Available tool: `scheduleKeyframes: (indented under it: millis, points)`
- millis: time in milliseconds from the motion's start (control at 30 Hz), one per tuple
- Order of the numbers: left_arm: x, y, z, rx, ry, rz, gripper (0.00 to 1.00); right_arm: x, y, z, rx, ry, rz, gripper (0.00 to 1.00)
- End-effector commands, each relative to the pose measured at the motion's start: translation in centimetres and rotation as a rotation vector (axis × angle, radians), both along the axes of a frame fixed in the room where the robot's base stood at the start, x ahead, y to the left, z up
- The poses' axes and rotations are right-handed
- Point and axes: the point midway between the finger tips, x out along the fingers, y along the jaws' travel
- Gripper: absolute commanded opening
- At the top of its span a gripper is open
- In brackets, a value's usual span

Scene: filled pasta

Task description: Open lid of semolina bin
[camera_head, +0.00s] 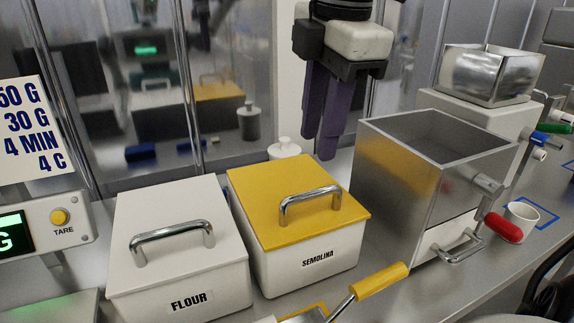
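The semolina bin (312,275) is a white box with a "SEMOLINA" label, standing on the counter at the middle. Its yellow lid (262,193) lies flat on top and is shut, with a metal bar handle (311,199) near its front. My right gripper (319,147) hangs from the top, purple fingers pointing down, above and behind the lid's right back corner. Its two fingers look apart, with nothing between them, and do not touch the lid or handle. My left gripper is not in view.
A white flour bin (178,275) with a handled lid stands close on the left. A metal hopper (392,190) with a red-handled valve stands on the right. A yellow-handled scoop (380,281) lies in front. A small white lidded jar (284,148) stands behind.

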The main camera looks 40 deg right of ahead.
Motion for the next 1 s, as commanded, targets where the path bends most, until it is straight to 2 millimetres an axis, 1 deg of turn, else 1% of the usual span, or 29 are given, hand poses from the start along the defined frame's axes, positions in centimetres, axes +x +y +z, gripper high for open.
scheduleKeyframes:
  millis: [33, 200, 400, 500, 600, 700, 933, 967, 1000]
  points:
    - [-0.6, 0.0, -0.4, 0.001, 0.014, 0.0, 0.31, 0.1, 0.0, -0.7, 0.001, 0.004, 0.001, 0.31]
    - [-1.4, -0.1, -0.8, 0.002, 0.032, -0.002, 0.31, 0.6, -0.2, -3.7, 0.002, 0.007, 0.001, 0.31]
    - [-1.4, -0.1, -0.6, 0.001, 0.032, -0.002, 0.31, 1.2, -0.4, -7.2, 0.003, 0.005, 0.002, 0.31]
    - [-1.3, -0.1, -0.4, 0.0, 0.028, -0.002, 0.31, 1.5, -0.5, -8.4, 0.002, 0.004, 0.001, 0.31]
    - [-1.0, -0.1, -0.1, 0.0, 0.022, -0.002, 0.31, 1.7, -0.5, -9.1, 0.002, 0.003, 0.001, 0.31]
    - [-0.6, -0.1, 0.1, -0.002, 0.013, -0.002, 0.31, 1.7, -0.5, -9.5, 0.003, 0.002, 0.0, 0.31]
    - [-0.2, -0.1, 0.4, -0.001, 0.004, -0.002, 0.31, 1.7, -0.5, -9.6, 0.002, 0.002, 0.0, 0.31]
    - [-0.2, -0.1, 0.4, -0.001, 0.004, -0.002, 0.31, 1.7, -0.5, -9.6, 0.002, 0.002, 0.0, 0.28]
    - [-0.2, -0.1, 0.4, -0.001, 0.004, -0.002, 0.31, 1.7, -0.5, -9.5, 0.002, 0.002, 0.0, 0.21]
